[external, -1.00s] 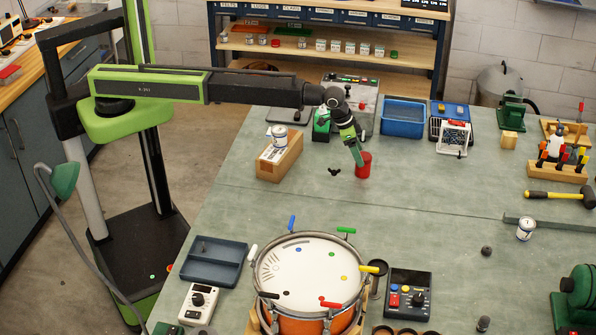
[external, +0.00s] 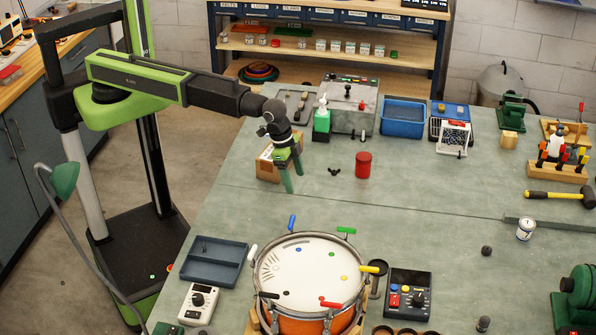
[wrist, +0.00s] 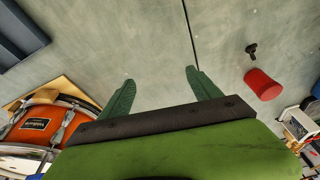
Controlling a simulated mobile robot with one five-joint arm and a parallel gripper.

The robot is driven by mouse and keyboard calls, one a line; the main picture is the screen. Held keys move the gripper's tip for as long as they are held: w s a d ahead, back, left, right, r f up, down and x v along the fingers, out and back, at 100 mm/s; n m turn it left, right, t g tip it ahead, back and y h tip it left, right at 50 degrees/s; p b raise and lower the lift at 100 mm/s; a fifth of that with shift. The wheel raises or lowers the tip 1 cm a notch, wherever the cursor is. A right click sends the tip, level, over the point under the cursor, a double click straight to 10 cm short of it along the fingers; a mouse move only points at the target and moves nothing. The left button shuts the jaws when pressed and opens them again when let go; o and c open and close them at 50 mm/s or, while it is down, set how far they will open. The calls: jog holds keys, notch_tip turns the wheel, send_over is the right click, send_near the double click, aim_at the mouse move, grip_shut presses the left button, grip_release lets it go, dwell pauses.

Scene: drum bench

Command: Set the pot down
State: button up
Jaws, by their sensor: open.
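The red pot (external: 363,165) stands upright on the grey-green bench, with nothing touching it. In the wrist view the pot (wrist: 262,85) is to the right of my fingers. My gripper (external: 293,186) is left of the pot, in front of the wooden block, fingers pointing down. In the wrist view my two green fingers (wrist: 160,79) are apart with only bare bench between them.
A small black knob (external: 334,172) lies between my gripper and the pot. The wooden block (external: 266,169) is partly hidden behind my gripper. The drum (external: 308,272) stands in front. A green bottle (external: 321,119) and a blue tray (external: 403,119) are behind. Bench right of the pot is clear.

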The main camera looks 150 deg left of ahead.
jog(key=s+d+m, duration=0.2)
jog(key=s+d, duration=0.2)
jog(key=d, duration=0.8)
jog(key=s+d+m+g+h, duration=0.1)
jog(key=s+d, duration=0.3)
jog(key=d, duration=0.9)
jog(key=s+d+m+g, duration=0.1)
jog(key=s+d+m, duration=0.3)
jog(key=d, duration=0.8)
jog(key=shift+s+d+f+h, duration=0.2)
jog(key=shift+s+f+h, duration=0.1)
jog(key=shift+s+h, duration=0.1)
